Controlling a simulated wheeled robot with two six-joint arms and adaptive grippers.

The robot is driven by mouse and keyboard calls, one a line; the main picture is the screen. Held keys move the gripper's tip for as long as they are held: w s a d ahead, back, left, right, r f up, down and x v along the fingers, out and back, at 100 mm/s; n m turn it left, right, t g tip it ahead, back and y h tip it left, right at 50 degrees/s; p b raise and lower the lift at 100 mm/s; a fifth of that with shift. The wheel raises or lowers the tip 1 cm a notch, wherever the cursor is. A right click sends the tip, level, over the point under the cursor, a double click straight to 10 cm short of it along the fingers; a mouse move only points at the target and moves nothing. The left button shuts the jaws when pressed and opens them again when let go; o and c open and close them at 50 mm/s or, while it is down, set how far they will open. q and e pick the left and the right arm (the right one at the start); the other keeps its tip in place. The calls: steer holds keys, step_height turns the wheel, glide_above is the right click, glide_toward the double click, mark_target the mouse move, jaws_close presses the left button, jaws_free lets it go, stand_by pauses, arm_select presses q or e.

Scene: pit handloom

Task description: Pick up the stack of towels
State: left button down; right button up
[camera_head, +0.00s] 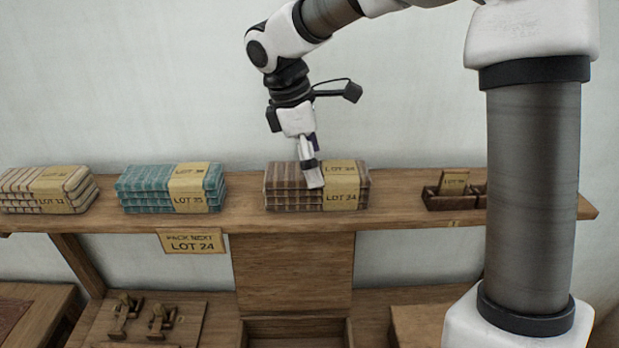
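A brown striped stack of folded towels (288,196) lies on the wooden shelf, with a tan paper band (344,186) that seems to read LOT 24. My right gripper (314,179) comes down from above, its arm entering from the right. Its fingertips overlap the front upper part of this stack, just left of the band. I see it side-on, so I cannot tell whether its fingers are open or closed, or whether they touch the towels. My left gripper is out of view.
A teal stack (146,190) and a cream stack (20,190) lie further left on the shelf (420,212). A wooden box (449,200) stands right. A LOT 24 sign (192,241) hangs from the front edge. Wooden tools (161,320) lie below.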

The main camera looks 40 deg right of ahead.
mark_target(322, 172)
steer(key=f, duration=0.1)
steer(key=s+d+f+p, duration=0.1)
steer(key=shift+s+f, duration=0.1)
steer(key=shift+f, duration=0.25)
steer(key=shift+w+d+f, duration=0.1)
steer(key=shift+w+f, duration=0.2)
steer(key=shift+f, duration=0.25)
steer(key=shift+w+d+f, duration=0.1)
steer(key=shift+w+f, duration=0.2)
steer(key=shift+f, duration=0.25)
steer(key=shift+w, duration=0.1)
steer(key=shift+s+a+r, duration=0.15)
steer(key=shift+s, duration=0.2)
steer(key=c, duration=0.7)
steer(key=shift+s, duration=0.15)
steer(key=c, duration=0.6)
steer(key=shift+o, duration=0.2)
steer(key=shift+r, duration=0.1)
